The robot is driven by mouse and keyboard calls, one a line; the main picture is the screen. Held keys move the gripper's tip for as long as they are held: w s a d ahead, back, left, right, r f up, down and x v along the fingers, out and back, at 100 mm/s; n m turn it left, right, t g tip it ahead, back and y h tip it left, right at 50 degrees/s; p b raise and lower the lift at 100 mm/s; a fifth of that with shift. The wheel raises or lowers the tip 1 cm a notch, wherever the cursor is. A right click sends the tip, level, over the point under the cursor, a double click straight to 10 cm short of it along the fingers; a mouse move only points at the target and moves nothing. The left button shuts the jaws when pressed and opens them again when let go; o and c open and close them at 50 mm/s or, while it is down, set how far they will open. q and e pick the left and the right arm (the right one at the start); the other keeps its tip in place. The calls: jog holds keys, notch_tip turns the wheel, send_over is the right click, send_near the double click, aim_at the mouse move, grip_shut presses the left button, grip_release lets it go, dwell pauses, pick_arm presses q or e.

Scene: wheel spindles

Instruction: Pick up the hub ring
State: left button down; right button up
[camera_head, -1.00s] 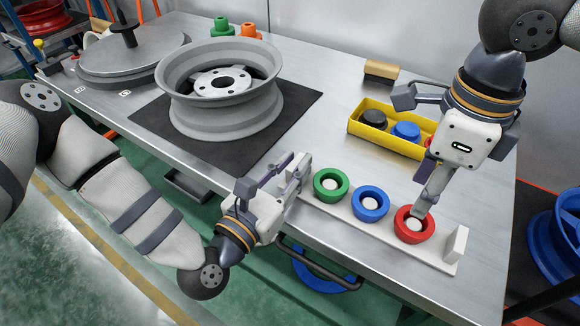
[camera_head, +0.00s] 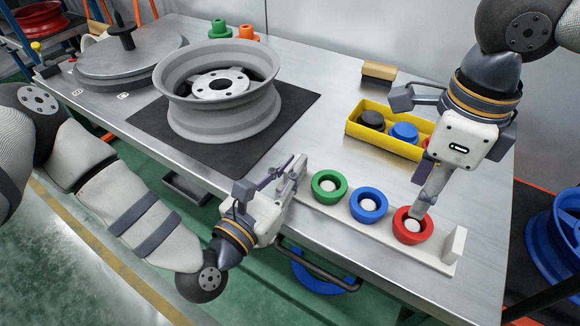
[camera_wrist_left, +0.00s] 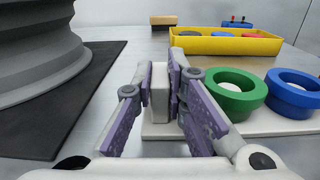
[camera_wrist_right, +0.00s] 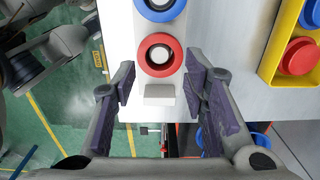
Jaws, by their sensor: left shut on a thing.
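Three hub rings, green (camera_head: 329,197), blue (camera_head: 384,211) and red (camera_head: 424,237), sit in a row around pale pegs on a white board (camera_head: 345,213). My left gripper (camera_head: 299,168) is shut on the white upright end block (camera_wrist_left: 160,92) at the board's left end, beside the green ring. My right gripper (camera_wrist_right: 160,80) is open above the red ring's end of the board. In the right wrist view its fingers stand apart, with the white right end block (camera_wrist_right: 159,95) and the red ring (camera_wrist_right: 148,63) showing beyond the gap. Contact with the red ring cannot be told.
A grey wheel rim (camera_head: 220,120) stands on a black mat (camera_head: 298,105) at the left. A yellow bin (camera_head: 385,143) with coloured parts lies behind the rings, partly hidden by my right arm. A wooden-topped block (camera_head: 379,71) stands farther back. Bare table lies between mat and bin.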

aim_at(415, 225)
jog(key=shift+o, duration=0.2)
jog(key=o, duration=0.8)
jog(key=shift+w+a+r+n, duration=0.1)
jog(key=shift+r+n, duration=0.05)
jog(key=shift+n, duration=0.15)
jog(key=a+r+n+h, duration=0.3)
jog(key=a+n+h, duration=0.1)
jog(key=n, duration=0.1)
jog(key=shift+n, duration=0.3)
jog(key=x, duration=1.2)
jog(key=shift+s+d+r, duration=0.2)
jog(key=shift+s+d, duration=0.1)
jog(key=shift+d, duration=0.1)
